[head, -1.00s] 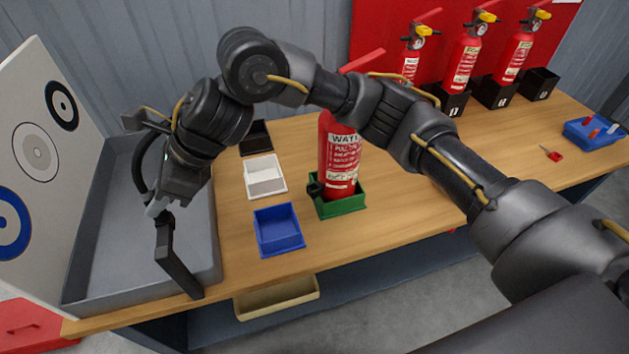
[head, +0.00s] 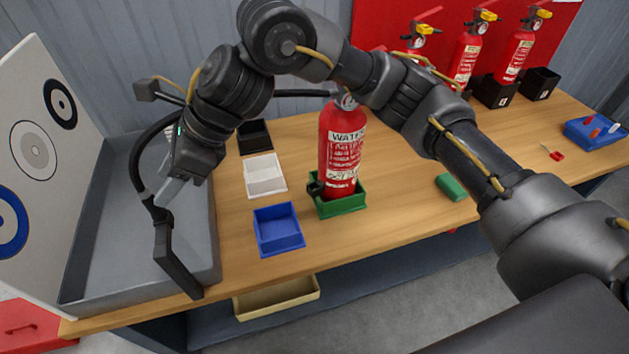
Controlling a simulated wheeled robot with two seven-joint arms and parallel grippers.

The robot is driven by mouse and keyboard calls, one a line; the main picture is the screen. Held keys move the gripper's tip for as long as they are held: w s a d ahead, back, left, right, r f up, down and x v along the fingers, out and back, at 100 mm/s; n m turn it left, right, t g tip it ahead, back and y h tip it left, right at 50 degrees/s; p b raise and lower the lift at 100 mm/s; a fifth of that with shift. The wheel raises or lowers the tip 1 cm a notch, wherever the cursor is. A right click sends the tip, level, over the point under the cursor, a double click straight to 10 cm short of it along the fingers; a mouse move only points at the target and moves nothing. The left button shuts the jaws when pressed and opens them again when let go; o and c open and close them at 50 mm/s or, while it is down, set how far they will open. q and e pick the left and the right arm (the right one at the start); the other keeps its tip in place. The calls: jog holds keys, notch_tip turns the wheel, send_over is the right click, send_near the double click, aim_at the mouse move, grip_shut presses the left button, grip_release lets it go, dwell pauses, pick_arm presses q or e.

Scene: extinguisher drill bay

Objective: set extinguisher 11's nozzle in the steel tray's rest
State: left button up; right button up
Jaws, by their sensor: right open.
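A red extinguisher (head: 340,150) labelled WATER stands upright in a green holder (head: 342,205); its number cannot be read. My left gripper is out of view.
Blue (head: 280,241), white (head: 265,186) and black (head: 254,148) bins stand between tray and extinguisher. A target board (head: 35,110) rises at left. A green block (head: 453,187) lies right of the holder. Several extinguishers stand at the back, and a blue tray (head: 590,142) at far right.

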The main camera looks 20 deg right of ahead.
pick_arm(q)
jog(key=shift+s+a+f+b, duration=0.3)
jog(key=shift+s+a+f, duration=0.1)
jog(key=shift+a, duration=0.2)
pick_arm(e)
jog(key=v, duration=0.6)
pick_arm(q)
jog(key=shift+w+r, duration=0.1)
pick_arm(e)
jog(key=shift+d+r, duration=0.1)
